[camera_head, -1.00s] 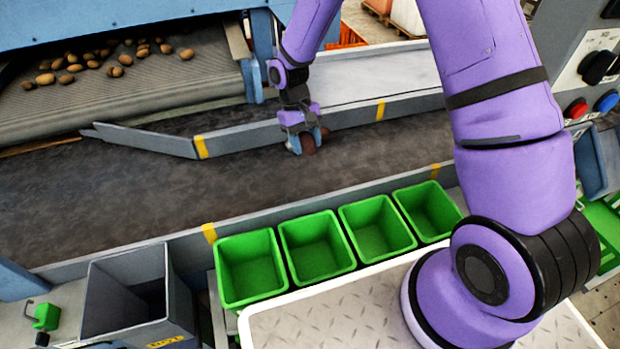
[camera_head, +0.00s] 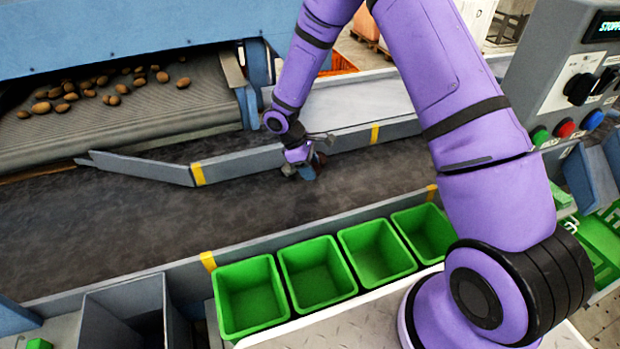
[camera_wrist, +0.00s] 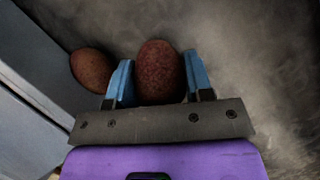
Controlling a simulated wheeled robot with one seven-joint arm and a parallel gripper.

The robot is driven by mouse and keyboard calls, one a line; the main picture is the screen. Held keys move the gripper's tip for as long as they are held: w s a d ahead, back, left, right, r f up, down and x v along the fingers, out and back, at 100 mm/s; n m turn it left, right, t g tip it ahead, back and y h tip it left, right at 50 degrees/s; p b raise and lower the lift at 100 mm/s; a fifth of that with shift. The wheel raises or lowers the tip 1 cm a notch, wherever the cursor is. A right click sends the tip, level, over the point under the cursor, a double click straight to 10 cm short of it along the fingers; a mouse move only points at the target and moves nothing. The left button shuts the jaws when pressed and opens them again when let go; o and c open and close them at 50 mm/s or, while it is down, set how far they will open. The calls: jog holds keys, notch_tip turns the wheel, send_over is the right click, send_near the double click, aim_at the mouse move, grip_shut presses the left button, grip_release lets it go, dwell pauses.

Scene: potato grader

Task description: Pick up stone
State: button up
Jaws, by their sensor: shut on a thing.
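My gripper (camera_wrist: 160,84) is shut on a reddish-brown, rough, speckled oval lump, which I take for the stone (camera_wrist: 158,70). The lump sits between the two blue fingers in the wrist view. In the head view my gripper (camera_head: 306,169) is low over the dark belt, close to the grey side rail, and the lump is mostly hidden there. A second, smaller brown oval (camera_wrist: 92,69) lies left of the fingers near the grey rail in the wrist view, apart from my gripper. I cannot tell whether it is a potato or a stone.
The dark belt (camera_head: 150,220) is clear to the left. Several green bins (camera_head: 312,270) stand in a row along its near side, with a grey bin (camera_head: 125,312) at the left. Several potatoes (camera_head: 100,82) lie on the upper conveyor. A control panel (camera_head: 575,90) stands at the right.

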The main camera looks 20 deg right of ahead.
aim_at(310, 185)
jog(key=shift+f, duration=1.9)
jog(key=shift+f, duration=0.1)
jog(key=shift+f, duration=0.1)
jog(key=o, duration=1)
jog(key=shift+c, duration=0.2)
